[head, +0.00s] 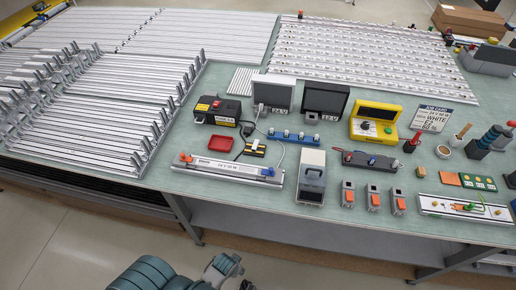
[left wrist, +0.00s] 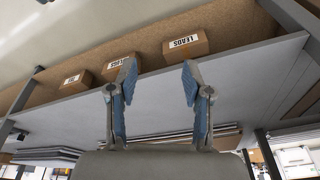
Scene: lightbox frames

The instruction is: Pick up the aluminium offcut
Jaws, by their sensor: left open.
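I cannot single out the aluminium offcut with certainty. A short ribbed set of silvery strips (head: 243,80) lies on the green bench top, left of the grey-framed panel. A longer silvery bar (head: 228,172) with a label, an orange end and a blue end lies near the front edge. My left gripper (left wrist: 157,82) is open in the left wrist view, with nothing between its blue-grey fingers. It faces a shelf underside and touches nothing I can see. My right gripper is in neither view.
Long light strips in racks (head: 120,110) fill the bench's left side. A red tray (head: 221,143), a black box (head: 217,110), a yellow case (head: 374,121) and a grey box (head: 312,178) crowd the middle. Cardboard boxes (left wrist: 188,44) sit on a shelf in the left wrist view.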

